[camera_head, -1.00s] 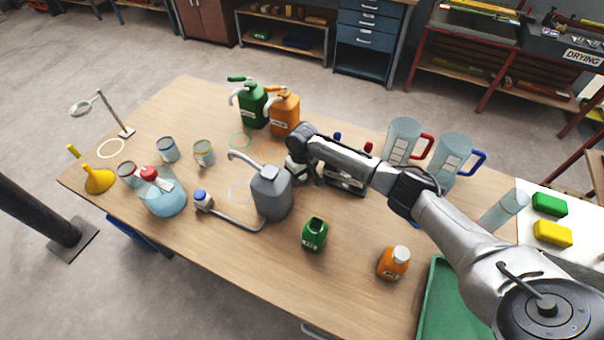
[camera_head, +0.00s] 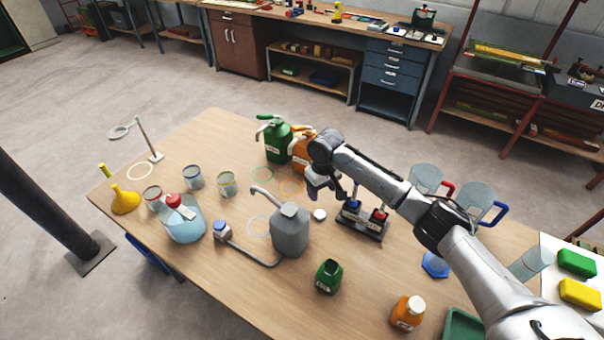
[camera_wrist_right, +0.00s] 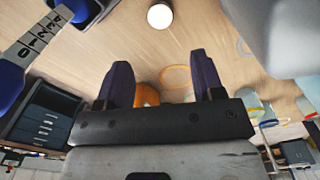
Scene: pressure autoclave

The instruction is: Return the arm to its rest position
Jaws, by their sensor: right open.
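My right arm reaches in from the lower right over the table (camera_head: 270,285). Its gripper (camera_head: 320,194) hangs above the table, behind and right of the grey jug (camera_head: 291,232) and in front of the orange jug (camera_head: 301,150). In the right wrist view the gripper (camera_wrist_right: 163,78) shows its two dark fingers spread apart with nothing between them. A small round white cap (camera_head: 320,215) lies on the table below the gripper, and it shows in the right wrist view (camera_wrist_right: 159,16). My left gripper is not in view.
A black stand with blue and red knobs (camera_head: 362,223) is right of the gripper. Green (camera_head: 329,277) and orange (camera_head: 407,313) bottles stand in front. Clear pitchers (camera_head: 426,178) stand beside my forearm. A green jug (camera_head: 278,141) stands at the back.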

